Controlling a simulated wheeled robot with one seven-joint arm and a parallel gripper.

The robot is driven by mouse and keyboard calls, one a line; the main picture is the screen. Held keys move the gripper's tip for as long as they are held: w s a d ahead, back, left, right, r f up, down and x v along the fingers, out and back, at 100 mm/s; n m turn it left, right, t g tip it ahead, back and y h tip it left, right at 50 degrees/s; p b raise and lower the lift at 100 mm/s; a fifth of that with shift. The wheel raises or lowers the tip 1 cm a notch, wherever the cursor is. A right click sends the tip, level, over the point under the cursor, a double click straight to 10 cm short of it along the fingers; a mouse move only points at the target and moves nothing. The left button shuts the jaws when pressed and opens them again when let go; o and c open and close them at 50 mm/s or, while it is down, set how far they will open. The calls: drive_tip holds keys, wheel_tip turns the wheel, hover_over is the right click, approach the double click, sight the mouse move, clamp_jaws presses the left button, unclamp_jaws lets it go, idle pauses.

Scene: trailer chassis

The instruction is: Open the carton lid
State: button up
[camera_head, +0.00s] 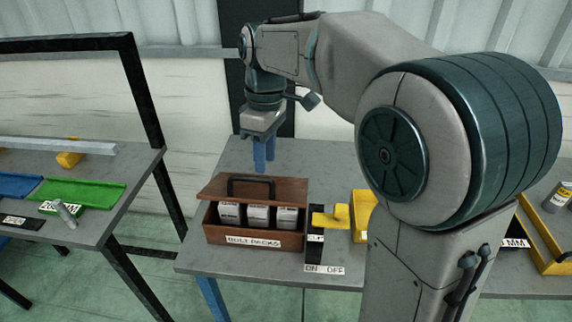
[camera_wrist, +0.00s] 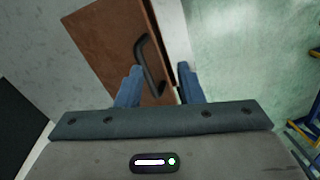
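The carton is a brown box (camera_head: 278,240) labelled BOLT PACKS, on the grey table in the head view. Its brown lid (camera_head: 215,187) with a black bar handle (camera_head: 250,178) lies over the back part. White packs (camera_head: 257,215) show in front of and below it. In the wrist view, the lid (camera_wrist: 107,40) and handle (camera_wrist: 148,65) lie below, with the handle between my two blue fingers (camera_wrist: 158,84). The fingers are apart and hold nothing.
Right of the carton is a black strip marked ON OFF with a yellow lever (camera_head: 330,217); a yellow bin (camera_head: 363,203) stands beside it. Another table at left carries a green tray (camera_head: 80,193) and a blue tray (camera_head: 15,185). The table behind the carton is clear.

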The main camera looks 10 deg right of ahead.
drive_tip(key=s+d+m, duration=0.1)
drive_tip(key=s+d+m+t, duration=0.1)
drive_tip(key=s+d+m, duration=0.1)
drive_tip(key=shift+s+d+f, duration=0.25)
drive_tip(key=shift+f, duration=0.15)
